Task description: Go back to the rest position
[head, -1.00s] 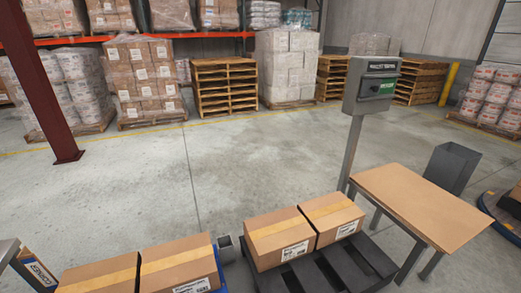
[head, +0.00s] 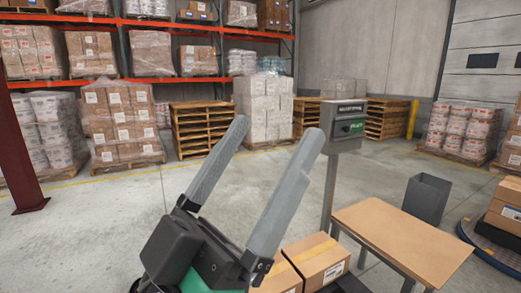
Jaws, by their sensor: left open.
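My left gripper (head: 262,168) is raised in the lower middle of the head view. Its two long grey fingers point up and stand wide apart, with nothing between them. Behind and below it, two taped cardboard boxes (head: 318,258) sit side by side, partly hidden by the gripper. My right gripper is out of view.
A grey post with a display box (head: 343,128) stands right of the gripper. A wooden-topped table (head: 400,238) and a grey bin (head: 427,198) are at the right. Stacked pallets (head: 200,128), wrapped loads and orange-beamed racking line the back. The concrete floor (head: 120,225) between is clear.

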